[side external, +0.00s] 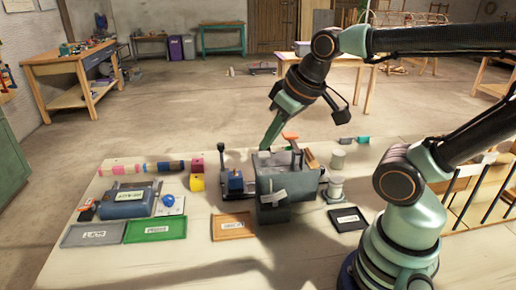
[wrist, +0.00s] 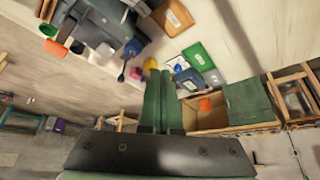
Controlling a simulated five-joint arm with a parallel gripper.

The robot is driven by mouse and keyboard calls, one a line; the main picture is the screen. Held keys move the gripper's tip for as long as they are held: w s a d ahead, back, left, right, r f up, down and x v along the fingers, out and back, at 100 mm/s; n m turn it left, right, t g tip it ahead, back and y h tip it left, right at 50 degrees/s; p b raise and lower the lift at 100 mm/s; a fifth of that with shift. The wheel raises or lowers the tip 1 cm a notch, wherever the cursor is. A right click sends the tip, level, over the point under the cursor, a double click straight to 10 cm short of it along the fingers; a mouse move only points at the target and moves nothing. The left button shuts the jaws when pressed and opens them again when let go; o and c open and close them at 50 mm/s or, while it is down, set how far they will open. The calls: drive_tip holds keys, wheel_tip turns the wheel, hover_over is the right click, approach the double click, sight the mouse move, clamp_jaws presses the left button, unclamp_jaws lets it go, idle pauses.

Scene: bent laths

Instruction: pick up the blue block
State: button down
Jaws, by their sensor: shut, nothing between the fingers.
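The likely blue block (side external: 236,183) sits low beside a small dark stand, just left of a grey box-shaped fixture (side external: 270,202), in the side external view. In the wrist view a blue block-like shape (wrist: 134,46) shows next to the grey fixture (wrist: 98,22). Its underside and exact contact with the stand cannot be made out. My gripper (side external: 270,146) is above the bench, right of the block and apart from it, with green fingers pointing down near the fixture's back edge. In the wrist view my gripper (wrist: 158,72) has its fingers together, with nothing between them.
A pink cube (side external: 196,165) and a yellow block (side external: 197,183) stand left of the blue block. A blue ball (side external: 168,201) and a blue-grey case (side external: 130,203) lie farther left. Green (side external: 155,238), brown (side external: 233,236) and black (side external: 347,225) trays line the front. White spools (side external: 335,183) stand at right.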

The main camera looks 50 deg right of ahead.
drive_tip(key=shift+c, duration=1)
unclamp_jaws()
drive_tip(key=n+g, duration=0.6)
drive_tip(key=n, duration=0.4)
hover_over(235, 175)
wheel_tip(235, 175, down, 10)
drive_tip(key=f, duration=0.6)
drive_tip(key=shift+w+d, duration=0.2)
drive_tip(key=shift+d, duration=0.05)
drive_tip(key=shift+s+a+f, duration=0.1)
drive_tip(key=shift+f, duration=1.3)
drive_tip(key=shift+s+a+f, duration=0.1)
drive_tip(key=shift+f, duration=1.25)
